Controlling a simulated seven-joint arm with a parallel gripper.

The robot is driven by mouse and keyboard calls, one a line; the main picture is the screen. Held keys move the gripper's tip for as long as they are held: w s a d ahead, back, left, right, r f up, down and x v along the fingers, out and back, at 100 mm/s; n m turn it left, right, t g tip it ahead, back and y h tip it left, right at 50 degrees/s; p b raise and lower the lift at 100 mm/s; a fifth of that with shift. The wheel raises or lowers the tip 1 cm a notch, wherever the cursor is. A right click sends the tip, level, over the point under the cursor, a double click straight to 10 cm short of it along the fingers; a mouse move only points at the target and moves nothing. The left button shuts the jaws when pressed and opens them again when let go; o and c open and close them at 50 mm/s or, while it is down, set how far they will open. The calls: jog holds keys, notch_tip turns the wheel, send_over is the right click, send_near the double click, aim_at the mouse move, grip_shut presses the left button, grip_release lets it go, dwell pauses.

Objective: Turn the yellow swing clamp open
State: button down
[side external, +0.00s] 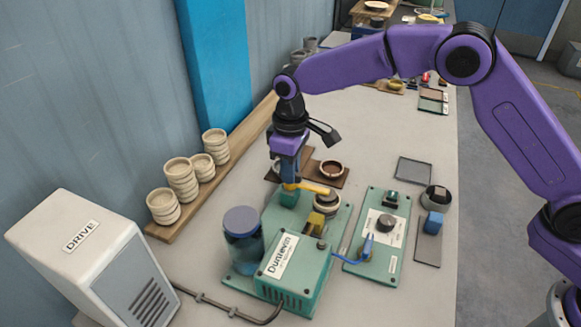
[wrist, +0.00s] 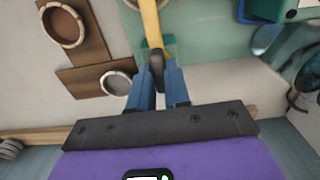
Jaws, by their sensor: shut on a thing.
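The yellow swing clamp (side external: 309,188) is a bar above the green Dunleven dryer unit (side external: 295,266). It reaches from my gripper toward the round stack on the unit. In the wrist view the yellow bar (wrist: 151,24) runs up out of the top edge and ends in a dark part at the fingers. My gripper (side external: 289,181) points down at the bar's left end. Its blue fingers (wrist: 160,88) are shut on this end of the clamp, one on each side. The exact contact is partly hidden by the fingers.
A control board (side external: 381,230) with a knob lies to the right. Brown mats with a bowl (side external: 331,169) lie behind. Stacked bowls (side external: 180,180) line the wooden shelf at left. A white DRIVE box (side external: 95,255) stands front left.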

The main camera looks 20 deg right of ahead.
jog(key=shift+n, duration=0.3)
jog(key=n, duration=0.3)
jog(key=shift+n, duration=0.4)
jog(key=n, duration=1.3)
jog(key=shift+n, duration=0.3)
jog(key=c, duration=1.1)
grip_release()
notch_tip(320, 180, up, 18)
jog(key=shift+f, duration=0.25)
